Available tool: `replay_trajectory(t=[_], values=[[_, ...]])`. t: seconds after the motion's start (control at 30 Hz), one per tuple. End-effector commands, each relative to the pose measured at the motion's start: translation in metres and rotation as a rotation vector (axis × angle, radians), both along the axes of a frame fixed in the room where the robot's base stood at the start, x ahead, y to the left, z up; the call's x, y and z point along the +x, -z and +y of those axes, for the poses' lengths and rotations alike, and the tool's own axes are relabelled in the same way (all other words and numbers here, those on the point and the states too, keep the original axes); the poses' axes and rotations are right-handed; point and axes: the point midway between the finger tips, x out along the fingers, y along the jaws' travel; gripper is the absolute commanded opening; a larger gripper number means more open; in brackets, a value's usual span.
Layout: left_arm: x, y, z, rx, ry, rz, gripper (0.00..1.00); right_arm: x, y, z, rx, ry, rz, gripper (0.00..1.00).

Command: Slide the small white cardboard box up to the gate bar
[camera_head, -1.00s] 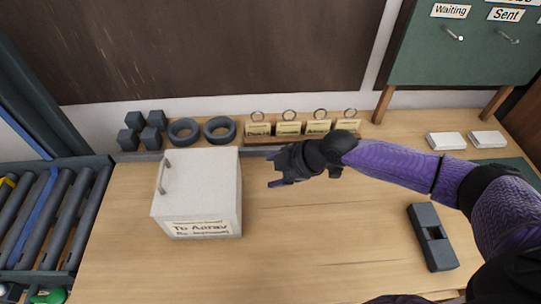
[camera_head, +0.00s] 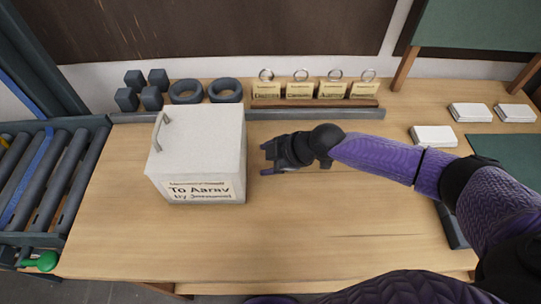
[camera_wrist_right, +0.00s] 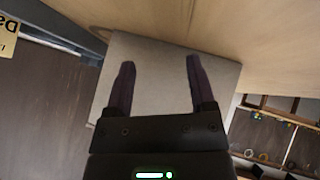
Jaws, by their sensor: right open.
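A white box (camera_head: 197,150) with a metal handle on top and a "To Aarav" label on its front stands upright on the wooden bench, left of centre. My right gripper (camera_head: 267,158) is open and empty, just right of the box's right side, its fingers pointing at it. In the right wrist view the pale box face (camera_wrist_right: 160,85) lies beyond the two spread fingers (camera_wrist_right: 160,63); I cannot tell whether they touch it. A blue bar (camera_head: 28,178) crosses the roller conveyor at left; I cannot tell if it is the gate bar. My left gripper is out of view.
Dark blocks (camera_head: 141,92), two dark rings (camera_head: 187,91) and a rack of tags (camera_head: 315,103) stand behind a grey rail (camera_head: 270,114). Small white packets (camera_head: 433,135) lie at right. Rollers (camera_head: 45,180) adjoin the bench's left side. The bench front is clear.

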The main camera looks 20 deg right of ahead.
Motion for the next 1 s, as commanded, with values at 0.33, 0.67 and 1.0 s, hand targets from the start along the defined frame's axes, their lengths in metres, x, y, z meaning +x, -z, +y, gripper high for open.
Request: replay_trajectory(t=[0.33, 0.67, 1.0], values=[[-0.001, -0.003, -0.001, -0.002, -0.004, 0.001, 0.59, 0.013, -0.001, 0.048, 0.005, -0.002, 0.0, 0.71], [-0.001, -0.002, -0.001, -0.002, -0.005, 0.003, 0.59, 0.017, -0.001, 0.059, 0.001, 0.0, 0.0, 0.71], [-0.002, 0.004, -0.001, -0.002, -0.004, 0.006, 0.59, 0.025, 0.001, 0.088, 0.004, -0.002, 0.0, 0.71]])
